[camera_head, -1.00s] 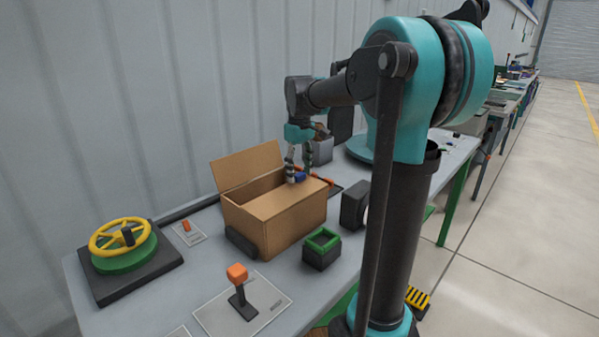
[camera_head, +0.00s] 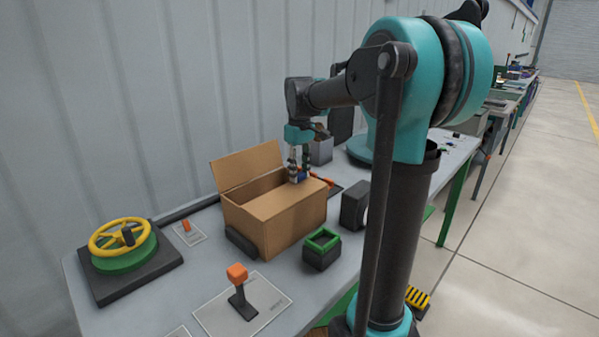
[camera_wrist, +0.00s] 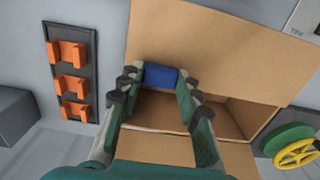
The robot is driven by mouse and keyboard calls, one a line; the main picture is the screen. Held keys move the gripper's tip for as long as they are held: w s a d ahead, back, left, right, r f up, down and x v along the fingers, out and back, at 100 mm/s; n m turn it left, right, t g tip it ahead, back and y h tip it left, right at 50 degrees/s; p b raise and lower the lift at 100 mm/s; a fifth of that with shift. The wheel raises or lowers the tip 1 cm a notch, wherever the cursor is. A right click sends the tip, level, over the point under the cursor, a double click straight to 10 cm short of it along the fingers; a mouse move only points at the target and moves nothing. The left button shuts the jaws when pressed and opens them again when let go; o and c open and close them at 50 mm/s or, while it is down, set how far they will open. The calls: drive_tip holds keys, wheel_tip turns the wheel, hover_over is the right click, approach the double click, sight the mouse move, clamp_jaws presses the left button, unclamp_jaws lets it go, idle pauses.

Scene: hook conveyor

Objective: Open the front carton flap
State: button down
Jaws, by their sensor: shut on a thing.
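The brown cardboard carton (camera_head: 290,228) stands on the bench. Its back flap (camera_head: 247,166) is raised toward the wall. Its front flap (camera_head: 283,202) lies about flat over the front part of the opening and also shows in the wrist view (camera_wrist: 215,50). A small blue tab (camera_wrist: 160,74) sits at the inner edge of the front flap. My gripper (camera_head: 299,178) is at this edge, pointing down, with its two fingers closed on the tab's two sides. The dark inside of the carton shows beside the fingers in the wrist view; its contents are not clear.
A yellow handwheel (camera_head: 120,237) on a green base stands left of the carton. An orange-topped lever (camera_head: 238,285) and a green-rimmed black box (camera_head: 322,247) stand in front. A plate with orange hooks (camera_wrist: 69,82) lies beside the carton. The wall is close behind.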

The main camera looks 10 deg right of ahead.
drive_tip(key=shift+r, duration=0.1)
drive_tip(key=r+t+y, duration=0.1)
drive_tip(key=s+d+r+t+y, duration=0.1)
drive_tip(key=s+r+t+y, duration=0.1)
drive_tip(key=t, duration=0.1)
drive_tip(key=shift+s+d, duration=0.1)
drive_tip(key=shift+d, duration=0.25)
drive_tip(key=s+t+y, duration=0.1)
drive_tip(key=s+d+r+t+y, duration=0.1)
drive_tip(key=t, duration=0.1)
drive_tip(key=shift+d+r, duration=0.15)
drive_tip(key=shift+d, duration=0.1)
drive_tip(key=s+t+y, duration=0.1)
drive_tip(key=s+d+t+y, duration=0.1)
drive_tip(key=t, duration=0.1)
drive_tip(key=shift+d+r, duration=0.25)
drive_tip(key=shift+d, duration=0.05)
drive_tip(key=s+d+f+t+y, duration=0.2)
drive_tip(key=s+d+t, duration=0.1)
drive_tip(key=s, duration=0.2)
drive_tip(key=shift+d+y, duration=0.15)
drive_tip(key=shift+y, duration=0.15)
drive_tip(key=shift+s+f, duration=0.1)
